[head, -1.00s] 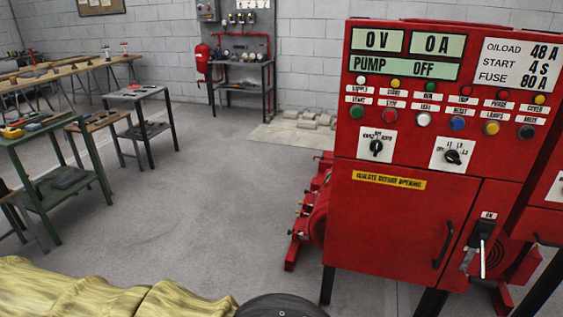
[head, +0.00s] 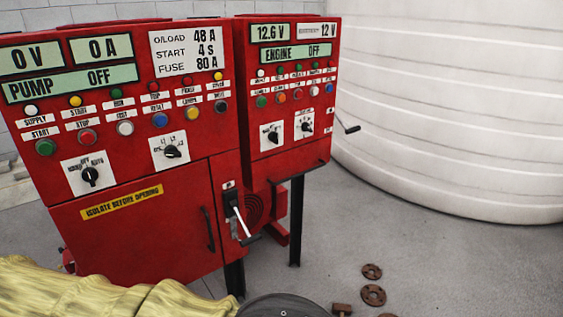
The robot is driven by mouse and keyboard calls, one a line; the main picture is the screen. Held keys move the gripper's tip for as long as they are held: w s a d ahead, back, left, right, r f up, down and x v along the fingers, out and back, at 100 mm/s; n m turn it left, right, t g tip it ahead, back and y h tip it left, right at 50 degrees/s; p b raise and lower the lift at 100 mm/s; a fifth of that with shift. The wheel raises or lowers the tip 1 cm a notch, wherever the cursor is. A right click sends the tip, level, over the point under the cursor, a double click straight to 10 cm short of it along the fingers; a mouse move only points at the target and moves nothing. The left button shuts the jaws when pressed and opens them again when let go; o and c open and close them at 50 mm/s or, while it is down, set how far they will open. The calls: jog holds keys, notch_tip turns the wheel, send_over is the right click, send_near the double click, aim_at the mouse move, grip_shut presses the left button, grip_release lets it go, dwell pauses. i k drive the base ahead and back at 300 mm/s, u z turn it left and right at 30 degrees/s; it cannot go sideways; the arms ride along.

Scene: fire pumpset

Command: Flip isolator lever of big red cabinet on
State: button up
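The big red cabinet (head: 150,235) stands at the left in the head view, its display reading 0 V, 0 A and PUMP OFF. Its isolator lever (head: 241,219) is on the narrow panel at the lower right of its front. The lever has a dark mount and a pale rod that slants downward and to the right. A small white label sits above it, too small to read now. My gripper is not in view, and nothing is seen touching the lever.
A smaller red cabinet (head: 285,155) with an ENGINE OFF display stands just right. A large white ribbed tank (head: 460,110) fills the right back. Rusty flanges (head: 373,295) lie on the floor at lower right. Grey floor (head: 430,260) is free between cabinets and tank.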

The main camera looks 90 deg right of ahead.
aim_at(244, 226)
jog(key=z, duration=1.55)
jog(key=k, duration=0.85)
jog(key=z, duration=0.7)
jog(key=i, duration=0.5)
